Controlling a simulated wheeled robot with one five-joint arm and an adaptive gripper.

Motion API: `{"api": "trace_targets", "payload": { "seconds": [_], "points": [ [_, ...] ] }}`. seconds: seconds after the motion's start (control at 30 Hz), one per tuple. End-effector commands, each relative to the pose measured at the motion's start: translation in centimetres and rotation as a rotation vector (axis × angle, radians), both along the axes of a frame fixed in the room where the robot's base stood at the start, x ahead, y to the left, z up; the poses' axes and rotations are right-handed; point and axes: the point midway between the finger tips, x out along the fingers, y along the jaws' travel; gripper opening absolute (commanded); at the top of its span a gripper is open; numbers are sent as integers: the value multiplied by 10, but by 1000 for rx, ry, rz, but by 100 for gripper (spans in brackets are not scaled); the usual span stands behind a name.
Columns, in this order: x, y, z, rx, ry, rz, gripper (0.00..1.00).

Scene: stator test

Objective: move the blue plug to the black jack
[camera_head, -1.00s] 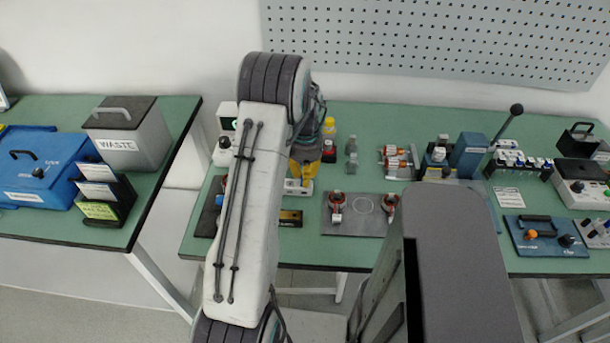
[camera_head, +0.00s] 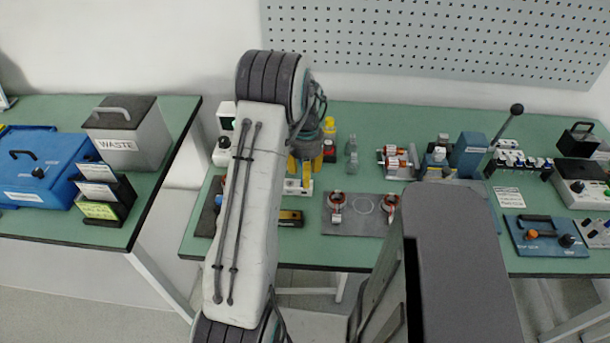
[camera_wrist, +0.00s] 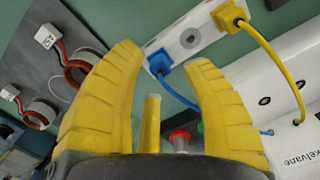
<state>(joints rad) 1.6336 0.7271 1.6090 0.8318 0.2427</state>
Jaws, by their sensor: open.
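In the wrist view, the blue plug (camera_wrist: 160,62) sits on a white strip (camera_wrist: 209,35), with a blue cable running from it. A round dark socket, seemingly the black jack (camera_wrist: 190,38), is on the same strip, between the blue plug and a yellow plug (camera_wrist: 229,15). My gripper (camera_wrist: 164,57) is open, its yellow fingers on either side of the blue plug in the picture. I cannot tell whether they touch it. In the head view my gripper (camera_head: 305,170) is over the white strip, and my arm hides part of that area.
A grey plate (camera_head: 352,228) with two copper-wound rings lies right of the strip. A white unit labelled "kelvane" (camera_wrist: 285,90) is close on the right in the wrist view, with a yellow cable running to it. A red button (camera_wrist: 180,137) shows beyond the gripper's base.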

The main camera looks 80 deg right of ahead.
Motion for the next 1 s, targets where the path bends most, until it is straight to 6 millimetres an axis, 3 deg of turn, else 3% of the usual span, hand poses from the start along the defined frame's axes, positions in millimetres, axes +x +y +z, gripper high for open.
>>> {"api": "trace_targets", "payload": {
  "seconds": [0.5, 0.73, 1.0],
  "points": [
    [0, -3, 83, -4, 0, 0, 44],
    [0, -3, 103, -2, 0, 0, 44],
    [0, -3, 108, 0, 0, 0, 44]
  ]
}}
